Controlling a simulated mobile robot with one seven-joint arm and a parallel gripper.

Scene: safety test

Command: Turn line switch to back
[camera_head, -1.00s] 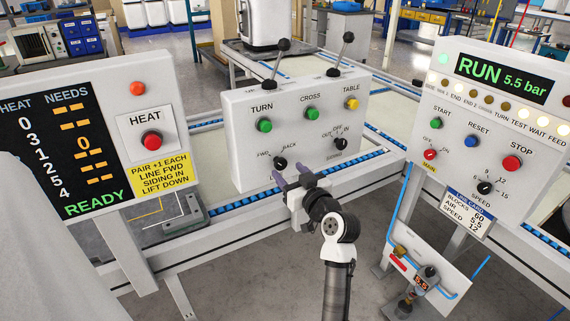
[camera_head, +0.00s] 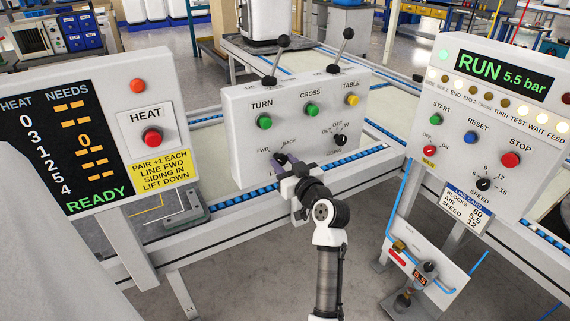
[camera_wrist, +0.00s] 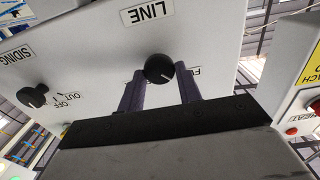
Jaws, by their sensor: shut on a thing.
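The line switch is a round black knob (camera_wrist: 158,67) below the LINE label, which appears upside down in the wrist view. A pale mark shows on its lower right edge, on the side of the partly covered FWD label. My gripper (camera_head: 284,163) is at the lower left of the middle white control box (camera_head: 235,118), below its FWD and BACK labels. Its two purple fingers (camera_wrist: 160,86) are on either side of the knob, shut on it. In the head view the fingers cover most of the knob.
The siding switch (camera_head: 340,140) is to the right on the same box, with green buttons and a yellow one above. Two black-knobbed levers (camera_head: 341,52) stand on top. A heat panel (camera_head: 150,125) is at left and a RUN panel (camera_head: 470,110) at right.

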